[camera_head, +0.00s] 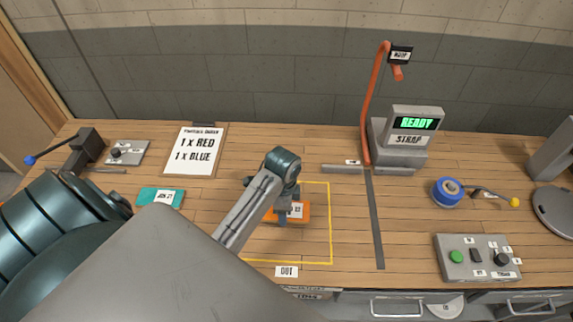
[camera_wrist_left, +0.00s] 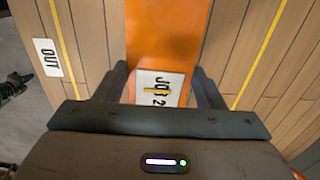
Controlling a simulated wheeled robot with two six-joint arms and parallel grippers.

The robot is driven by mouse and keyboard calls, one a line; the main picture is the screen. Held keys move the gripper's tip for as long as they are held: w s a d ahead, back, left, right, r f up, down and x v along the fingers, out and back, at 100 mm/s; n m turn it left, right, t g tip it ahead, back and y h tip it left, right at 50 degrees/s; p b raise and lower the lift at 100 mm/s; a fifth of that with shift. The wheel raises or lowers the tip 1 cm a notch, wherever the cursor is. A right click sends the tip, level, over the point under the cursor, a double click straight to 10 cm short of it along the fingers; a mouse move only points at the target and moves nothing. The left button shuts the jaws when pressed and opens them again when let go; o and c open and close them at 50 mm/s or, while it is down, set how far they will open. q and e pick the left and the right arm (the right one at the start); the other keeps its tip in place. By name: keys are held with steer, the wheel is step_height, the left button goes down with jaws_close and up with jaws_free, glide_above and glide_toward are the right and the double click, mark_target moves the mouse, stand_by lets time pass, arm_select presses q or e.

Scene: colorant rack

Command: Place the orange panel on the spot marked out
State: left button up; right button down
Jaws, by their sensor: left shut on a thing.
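The orange panel (camera_head: 304,214) carries a white label. It appears inside the yellow outline (camera_head: 331,228) marked on the wooden table, above a white OUT label (camera_head: 286,271). My left gripper (camera_head: 284,212) is shut on the panel, partly hiding it. In the left wrist view the panel (camera_wrist_left: 167,35) runs between the two fingers (camera_wrist_left: 162,82), with yellow lines on both sides. I cannot tell whether the panel touches the table or is just above it.
A teal panel (camera_head: 160,197) lies to the left, near a clipboard (camera_head: 194,150) reading 1 x RED, 1 x BLUE. A strapping machine (camera_head: 398,146) showing READY stands at the back. A blue reel (camera_head: 447,191) and a button box (camera_head: 477,258) are at the right.

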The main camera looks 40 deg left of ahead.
arm_select(q)
steer(key=shift+w+d, duration=0.15)
steer(key=shift+w, duration=0.1)
steer(key=shift+w+d+f+p, duration=0.1)
steer(key=shift+p, duration=0.25)
step_height(320, 180, down, 3)
steer(key=shift+r+p, duration=0.15)
steer(key=shift+p, duration=0.5)
steer(key=shift+f, duration=0.35)
arm_select(e)
steer(key=shift+d+r, duration=0.15)
steer(key=shift+r, duration=0.4)
steer(key=shift+d+r, duration=0.15)
steer(key=shift+r, duration=0.35)
arm_select(q)
steer(key=shift+f, duration=0.1)
steer(key=o, duration=1.1)
arm_select(e)
steer(key=shift+a, duration=0.1)
